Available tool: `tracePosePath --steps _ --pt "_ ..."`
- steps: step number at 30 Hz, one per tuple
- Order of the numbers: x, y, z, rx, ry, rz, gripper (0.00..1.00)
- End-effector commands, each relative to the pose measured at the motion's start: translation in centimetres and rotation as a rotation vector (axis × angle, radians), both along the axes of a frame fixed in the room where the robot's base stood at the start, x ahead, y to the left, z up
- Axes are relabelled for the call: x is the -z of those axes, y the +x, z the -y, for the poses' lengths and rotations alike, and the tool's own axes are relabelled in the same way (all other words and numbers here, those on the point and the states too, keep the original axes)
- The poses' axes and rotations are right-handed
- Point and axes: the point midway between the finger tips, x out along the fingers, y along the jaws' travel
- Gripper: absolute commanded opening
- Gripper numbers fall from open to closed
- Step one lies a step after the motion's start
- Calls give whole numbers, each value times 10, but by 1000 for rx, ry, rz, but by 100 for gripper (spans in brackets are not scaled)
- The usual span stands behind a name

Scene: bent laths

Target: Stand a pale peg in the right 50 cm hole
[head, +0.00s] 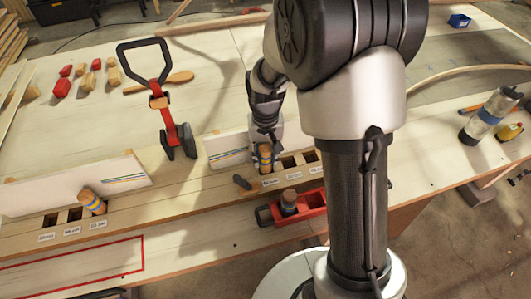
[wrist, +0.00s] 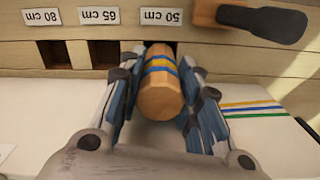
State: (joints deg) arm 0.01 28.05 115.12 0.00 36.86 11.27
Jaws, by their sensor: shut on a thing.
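My gripper (wrist: 160,108) is shut on a pale wooden peg (wrist: 160,95) with blue and yellow bands. The peg is also visible in the head view (head: 265,158), at the left hole of the right-hand row. In the wrist view, the peg's far end is over the dark opening of the hole labelled 50 cm (wrist: 160,16). I cannot tell how deep it sits in it. The 65 cm hole (wrist: 104,53) and 80 cm hole (wrist: 54,54) beside it look empty. Another banded peg (head: 92,202) stands tilted at the right hole of the left-hand row.
A red tool (head: 312,204) with a round wooden knob sits in front of the right row. A dark-handled piece (wrist: 262,22) lies close to the 50 cm label. Red and wooden blocks (head: 62,88) lie back left.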

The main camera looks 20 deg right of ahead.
Motion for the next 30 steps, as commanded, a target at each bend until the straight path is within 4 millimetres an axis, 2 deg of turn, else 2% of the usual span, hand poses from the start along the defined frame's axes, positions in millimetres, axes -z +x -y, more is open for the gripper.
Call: tracePosePath --steps 13,14,24,30 --pt "12 0 0 0 0 0 6" --pt "12 0 0 0 0 0 33" --pt "11 0 0 0 0 0 55" --pt "11 0 0 0 0 0 55"
